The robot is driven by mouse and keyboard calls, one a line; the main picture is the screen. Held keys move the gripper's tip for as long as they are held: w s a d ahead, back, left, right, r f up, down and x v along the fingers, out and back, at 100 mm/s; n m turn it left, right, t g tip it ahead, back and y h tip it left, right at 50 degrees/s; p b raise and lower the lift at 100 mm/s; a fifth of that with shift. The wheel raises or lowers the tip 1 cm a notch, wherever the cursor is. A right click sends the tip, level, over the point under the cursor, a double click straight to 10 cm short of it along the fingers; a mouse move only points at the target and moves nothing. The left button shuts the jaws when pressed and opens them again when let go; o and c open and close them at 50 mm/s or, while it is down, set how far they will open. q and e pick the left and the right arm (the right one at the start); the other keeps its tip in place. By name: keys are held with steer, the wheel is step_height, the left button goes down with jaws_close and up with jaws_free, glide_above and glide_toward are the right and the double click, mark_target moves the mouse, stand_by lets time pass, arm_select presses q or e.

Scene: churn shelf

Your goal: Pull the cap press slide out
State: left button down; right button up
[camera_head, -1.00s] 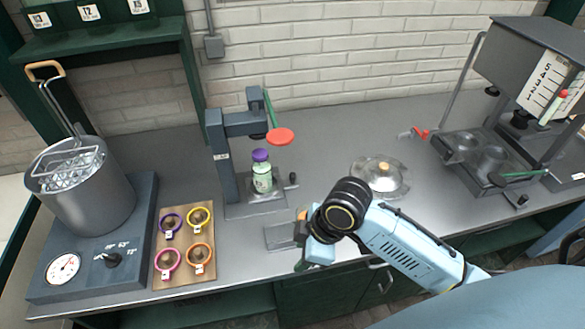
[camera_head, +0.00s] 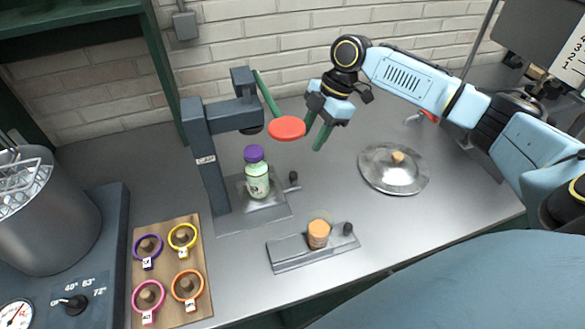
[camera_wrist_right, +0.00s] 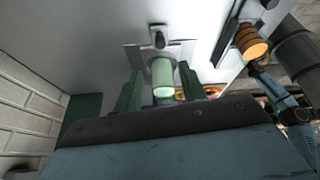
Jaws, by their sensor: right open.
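The cap press (camera_head: 207,160) is a dark grey stand with a green lever and a round red knob (camera_head: 287,128). A green bottle (camera_head: 257,183) with a purple cap stands upright on its slide (camera_head: 268,209), under the press head. The slide's black knob (camera_head: 293,177) shows at its right side. My right gripper (camera_head: 315,130) is open and empty above the counter, behind and right of the slide knob, beside the red knob. In the right wrist view, the bottle (camera_wrist_right: 162,72) and slide knob (camera_wrist_right: 159,40) appear beyond the open green fingers. My left gripper is not in view.
A second grey fixture (camera_head: 290,254) with an orange-brown stopper (camera_head: 318,235) stands in front. A glass lid (camera_head: 412,180) lies right. A wooden board (camera_head: 171,257) with several coloured rings, and a steel pot (camera_head: 45,222), are left. The counter between fixture and lid is clear.

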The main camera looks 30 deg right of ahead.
glide_above(294, 174)
steer(key=d, duration=0.3)
step_height(294, 174, down, 5)
steer(key=x, duration=0.4)
steer(key=shift+s+a+f, duration=0.2)
steer(key=shift+f, duration=0.05)
steer(key=shift+a+f, duration=0.15)
steer(key=shift+f, duration=0.2)
steer(key=shift+a+f, duration=0.1)
steer(key=shift+f, duration=0.25)
steer(key=shift+c, duration=0.2)
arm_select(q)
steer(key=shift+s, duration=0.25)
arm_select(e)
jaws_close()
